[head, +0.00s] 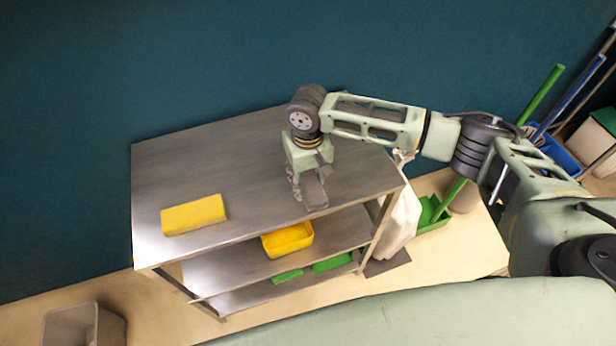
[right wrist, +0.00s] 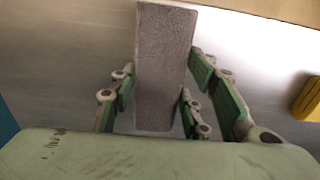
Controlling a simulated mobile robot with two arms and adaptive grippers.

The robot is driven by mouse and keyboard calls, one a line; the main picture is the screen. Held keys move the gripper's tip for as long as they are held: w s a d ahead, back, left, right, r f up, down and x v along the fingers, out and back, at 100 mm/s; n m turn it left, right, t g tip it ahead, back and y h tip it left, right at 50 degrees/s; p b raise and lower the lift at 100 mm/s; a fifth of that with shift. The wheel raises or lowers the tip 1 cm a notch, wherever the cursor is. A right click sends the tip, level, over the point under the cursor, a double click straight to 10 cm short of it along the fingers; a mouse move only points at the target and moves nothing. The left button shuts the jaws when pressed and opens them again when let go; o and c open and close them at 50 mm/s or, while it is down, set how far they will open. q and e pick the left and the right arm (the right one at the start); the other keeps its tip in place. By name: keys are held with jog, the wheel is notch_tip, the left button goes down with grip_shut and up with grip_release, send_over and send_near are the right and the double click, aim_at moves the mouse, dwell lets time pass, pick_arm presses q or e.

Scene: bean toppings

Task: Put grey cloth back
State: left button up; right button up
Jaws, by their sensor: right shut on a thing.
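The grey cloth (right wrist: 162,75) is a grey, block-like piece between the fingers of my right gripper (right wrist: 160,100) in the right wrist view. The gripper is shut on it. In the head view my right gripper (head: 309,188) is over the right part of the steel cart's top (head: 240,165), near its front edge. There the grey cloth (head: 314,192) shows at the fingertips. I cannot tell whether it touches the cart top. My left gripper is not in view.
A yellow block (head: 193,215) lies on the cart top's left part. A yellow bin (head: 288,240) and green items (head: 332,262) are on lower shelves. A white cloth (head: 400,222) hangs at the cart's right side. A grey bin (head: 84,325) stands at lower left.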

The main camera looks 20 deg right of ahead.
aim_at(308, 180)
jog(key=o, duration=1)
jog(key=shift+f, duration=0.1)
notch_tip(308, 180, up, 12)
jog(key=shift+r+b, duration=0.15)
jog(key=shift+b, duration=0.7)
